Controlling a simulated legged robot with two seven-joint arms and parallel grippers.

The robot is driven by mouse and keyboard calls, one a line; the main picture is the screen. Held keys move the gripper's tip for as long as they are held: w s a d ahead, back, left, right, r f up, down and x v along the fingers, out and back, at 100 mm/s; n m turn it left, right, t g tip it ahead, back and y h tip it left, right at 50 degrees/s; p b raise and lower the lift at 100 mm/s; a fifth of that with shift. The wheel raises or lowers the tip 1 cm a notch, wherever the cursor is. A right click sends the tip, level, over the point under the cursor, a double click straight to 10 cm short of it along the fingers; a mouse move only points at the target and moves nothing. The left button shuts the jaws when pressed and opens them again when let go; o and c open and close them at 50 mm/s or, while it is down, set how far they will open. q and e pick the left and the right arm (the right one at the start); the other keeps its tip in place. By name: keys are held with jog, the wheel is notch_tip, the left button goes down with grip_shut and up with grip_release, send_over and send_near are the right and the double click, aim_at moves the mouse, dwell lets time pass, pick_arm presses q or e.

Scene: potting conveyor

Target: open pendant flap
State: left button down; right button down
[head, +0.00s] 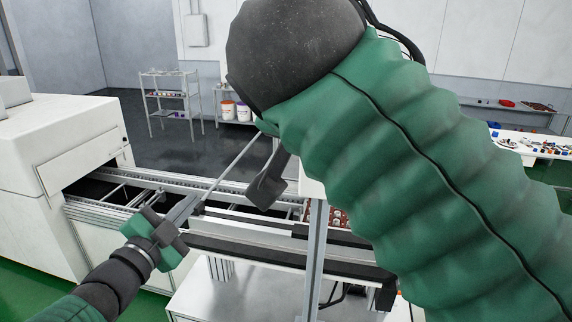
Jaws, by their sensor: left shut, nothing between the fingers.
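My left gripper (190,209) comes in from the lower left, over the near edge of the conveyor. Its fingers are shut with nothing between them. My right arm fills the right and middle of the view, and its gripper is not in view. A grey upright post (315,255) stands in front of the conveyor, with a pale panel (313,182) at its top, mostly hidden behind my right arm. I cannot tell whether this is the pendant; no flap can be made out. A dark angled piece (267,185) hangs left of the panel.
The conveyor (250,234) runs from a white machine (62,150) on the left. A white surface (240,297) lies below it. A rack (170,97), buckets (236,111) and a table with small parts (535,144) stand farther back. My right arm blocks much of the view.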

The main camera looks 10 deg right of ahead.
pick_arm(q)
jog(key=s+d+r+m+g+h, duration=0.1)
jog(key=s+d+r+m+h, duration=0.25)
jog(key=r+m+h, duration=0.3)
jog(key=s+d+r+m+g+h, duration=0.3)
jog(key=s+m+g, duration=0.4)
jog(key=s+m, duration=0.15)
jog(key=s+d+r+m+g+h, duration=0.3)
jog(key=s+d+m+g, duration=0.1)
jog(key=s+m+g, duration=0.4)
jog(key=w+d+r, duration=0.2)
jog(key=w+d, duration=0.3)
jog(key=d, duration=0.5)
jog(key=shift+w+r+m, duration=0.2)
jog(key=shift+r+m, duration=0.05)
jog(key=shift+m, duration=0.15)
